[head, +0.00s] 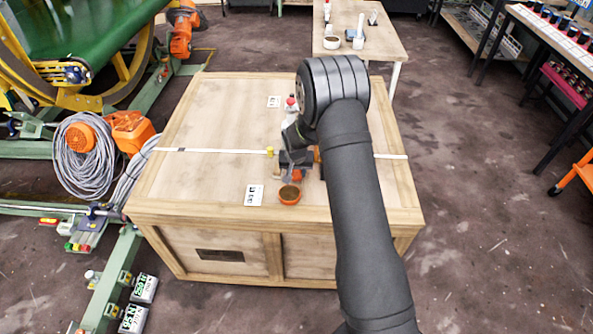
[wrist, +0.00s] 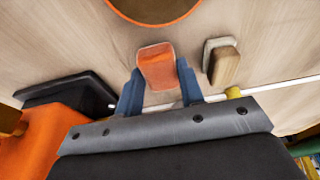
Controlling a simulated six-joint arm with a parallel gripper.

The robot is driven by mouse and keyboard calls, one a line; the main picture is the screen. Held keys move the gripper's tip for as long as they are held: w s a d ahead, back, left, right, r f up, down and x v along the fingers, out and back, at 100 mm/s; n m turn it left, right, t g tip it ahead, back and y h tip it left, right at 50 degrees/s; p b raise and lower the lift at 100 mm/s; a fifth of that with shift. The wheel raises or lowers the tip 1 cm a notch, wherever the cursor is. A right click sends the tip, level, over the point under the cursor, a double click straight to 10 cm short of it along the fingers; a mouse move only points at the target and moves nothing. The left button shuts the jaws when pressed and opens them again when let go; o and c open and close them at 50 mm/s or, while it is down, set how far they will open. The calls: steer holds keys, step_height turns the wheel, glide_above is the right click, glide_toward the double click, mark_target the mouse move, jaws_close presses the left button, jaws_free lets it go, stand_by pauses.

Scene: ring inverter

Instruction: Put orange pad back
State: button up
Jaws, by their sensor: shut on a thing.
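The orange pad (wrist: 155,66) is a small rounded block between the two blue fingers of my gripper (wrist: 158,72) in the wrist view. My gripper is shut on it. In the head view my gripper (head: 291,172) is over the wooden crate (head: 205,120), just behind an orange bowl (head: 289,195); the pad is too small to make out clearly there. The bowl's rim (wrist: 160,22) shows at the top of the wrist view, apart from the pad. I cannot tell how high the pad is above the crate top.
A wood-and-grey block (wrist: 223,63) lies right of my gripper, near a yellow knob (wrist: 233,92) and a white strip. A black object (wrist: 70,88) and an orange one (wrist: 45,135) lie left. White labels (head: 254,195) mark the crate. My arm hides its right part.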

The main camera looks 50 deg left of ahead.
steer(key=o, duration=1.2)
steer(key=v, duration=1.2)
steer(key=shift+r, duration=0.15)
steer(key=x, duration=1.2)
steer(key=shift+r, duration=1.15)
